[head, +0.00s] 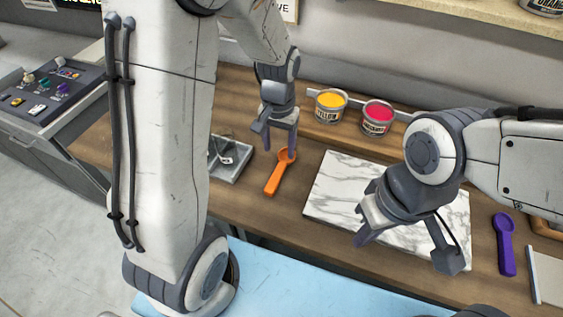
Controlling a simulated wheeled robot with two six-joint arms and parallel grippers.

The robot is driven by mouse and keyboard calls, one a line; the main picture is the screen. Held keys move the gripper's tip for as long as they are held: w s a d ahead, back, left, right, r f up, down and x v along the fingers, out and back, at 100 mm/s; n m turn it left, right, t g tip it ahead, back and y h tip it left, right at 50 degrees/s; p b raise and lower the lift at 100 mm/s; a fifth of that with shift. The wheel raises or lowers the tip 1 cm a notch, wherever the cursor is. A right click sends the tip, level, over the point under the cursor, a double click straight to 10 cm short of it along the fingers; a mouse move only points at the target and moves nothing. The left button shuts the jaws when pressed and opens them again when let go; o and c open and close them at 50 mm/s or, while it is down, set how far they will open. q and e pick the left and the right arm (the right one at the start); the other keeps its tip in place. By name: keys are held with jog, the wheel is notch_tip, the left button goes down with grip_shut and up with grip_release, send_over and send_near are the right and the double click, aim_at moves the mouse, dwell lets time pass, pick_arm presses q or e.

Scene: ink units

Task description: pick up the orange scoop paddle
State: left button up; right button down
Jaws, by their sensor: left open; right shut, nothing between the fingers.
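The orange scoop paddle (276,181) lies on the wooden bench, its round bowl end toward the back and its handle toward the front. My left gripper (279,146) points down at the bowl end, with its fingers apart. One finger overlaps the bowl in the picture and hides a bit of it; I cannot tell whether they touch. My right gripper (362,240) is shut and empty, over the front part of the marble slab (335,181).
Behind stand a yellow ink can (330,105) and a red ink can (376,117). A grey metal tray (233,165) sits left of the orange scoop. A purple scoop (505,243) lies at the right. Bare wood lies in front of the orange handle.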

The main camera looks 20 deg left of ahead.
aim_at(280, 168)
pick_arm(q)
notch_tip(280, 168, down, 8)
jog(key=shift+p, duration=0.55)
jog(key=shift+d, duration=0.1)
grip_shut()
